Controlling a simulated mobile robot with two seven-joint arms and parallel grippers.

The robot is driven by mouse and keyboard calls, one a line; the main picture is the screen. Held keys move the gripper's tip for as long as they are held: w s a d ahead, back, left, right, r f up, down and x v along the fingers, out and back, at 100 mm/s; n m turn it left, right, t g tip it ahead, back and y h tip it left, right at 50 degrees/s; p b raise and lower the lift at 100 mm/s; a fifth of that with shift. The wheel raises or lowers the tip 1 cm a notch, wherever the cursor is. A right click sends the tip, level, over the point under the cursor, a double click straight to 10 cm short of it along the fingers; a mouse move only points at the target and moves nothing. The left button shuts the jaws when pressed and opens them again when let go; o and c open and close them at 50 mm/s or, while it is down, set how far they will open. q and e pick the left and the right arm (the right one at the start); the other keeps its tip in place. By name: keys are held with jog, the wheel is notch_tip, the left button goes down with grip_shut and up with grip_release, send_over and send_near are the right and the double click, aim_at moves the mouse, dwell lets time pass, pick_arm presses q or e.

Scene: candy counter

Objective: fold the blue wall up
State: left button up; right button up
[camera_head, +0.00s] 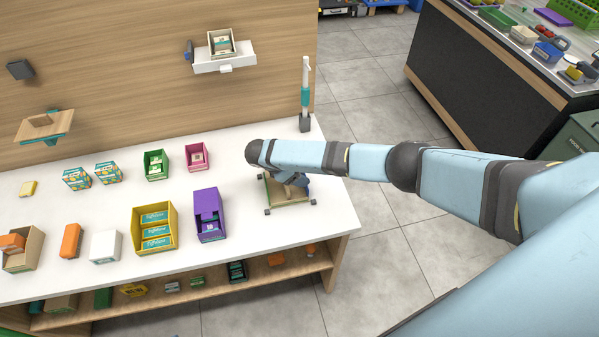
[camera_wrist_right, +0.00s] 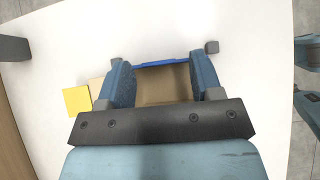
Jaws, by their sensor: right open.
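My right gripper (camera_wrist_right: 162,70) is open, its two fingers apart over a tan board (camera_wrist_right: 165,88). A thin blue wall (camera_wrist_right: 158,65) shows as a strip at the board's far edge, between the fingertips. I cannot tell whether the fingers touch it. In the head view my right gripper (camera_head: 291,183) is over a small tan base with green edging (camera_head: 288,202) and grey corner blocks, near the counter's right end. My wrist and forearm hide much of it there. My left gripper is not in view.
A grey post with a teal sleeve (camera_head: 305,95) stands behind my wrist. A purple box (camera_head: 211,228), a yellow box (camera_head: 136,237) and a pink box (camera_head: 197,168) stand to the left. A yellow square (camera_wrist_right: 77,100) lies beside the board. The counter's front right corner is clear.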

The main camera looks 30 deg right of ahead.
jog(key=v, duration=1.3)
jog(key=shift+a+r+p, duration=0.25)
jog(key=shift+p, duration=0.15)
jog(key=shift+w, duration=0.1)
